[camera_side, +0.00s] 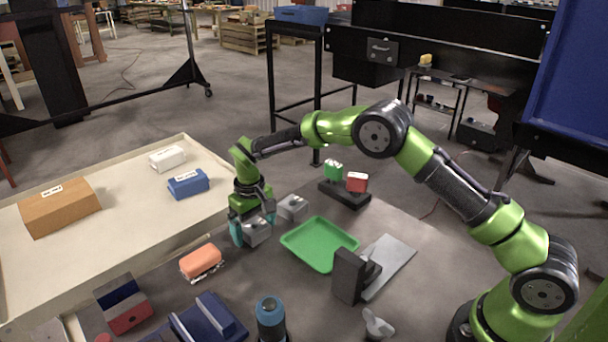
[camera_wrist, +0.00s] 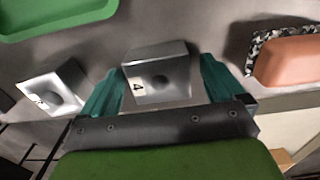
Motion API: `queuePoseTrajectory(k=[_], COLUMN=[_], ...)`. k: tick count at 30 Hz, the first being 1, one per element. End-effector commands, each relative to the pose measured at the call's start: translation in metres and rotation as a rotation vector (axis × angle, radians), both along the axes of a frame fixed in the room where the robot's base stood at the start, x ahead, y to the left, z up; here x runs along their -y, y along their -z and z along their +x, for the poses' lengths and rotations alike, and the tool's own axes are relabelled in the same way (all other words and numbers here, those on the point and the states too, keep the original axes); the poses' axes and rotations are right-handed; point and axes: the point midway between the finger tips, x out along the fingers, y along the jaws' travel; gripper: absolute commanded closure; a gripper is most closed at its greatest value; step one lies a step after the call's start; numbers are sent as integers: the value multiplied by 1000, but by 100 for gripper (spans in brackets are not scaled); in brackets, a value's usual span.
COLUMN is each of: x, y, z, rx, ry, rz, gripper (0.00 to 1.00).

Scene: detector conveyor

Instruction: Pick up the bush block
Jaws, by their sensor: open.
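In the side view my gripper (camera_side: 252,230) points down around this grey block (camera_side: 257,235), low over the table. The fingers are open, one on each side of the block; I cannot tell whether either touches it. A second, similar grey block (camera_side: 292,207) stands just to the right, and shows at left in the wrist view (camera_wrist: 52,90). No label reading "bush" is legible.
A green tray (camera_side: 320,244) lies right of the gripper. An orange block (camera_side: 201,261) rests on a speckled base in front. A dark holder with green and red blocks (camera_side: 345,192) stands behind. The large pale bin (camera_side: 130,190) at left holds brown, white and blue boxes.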

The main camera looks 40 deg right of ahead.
Motion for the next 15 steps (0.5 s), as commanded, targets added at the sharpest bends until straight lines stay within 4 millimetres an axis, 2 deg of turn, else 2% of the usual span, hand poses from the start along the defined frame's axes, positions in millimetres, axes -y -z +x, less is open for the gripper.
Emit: queuePoseTrajectory(k=[7, 15], x=[0, 0], y=[2, 1], z=[0, 0], rx=[1, 1], ry=[0, 0], rz=[0, 0], gripper=[4, 46])
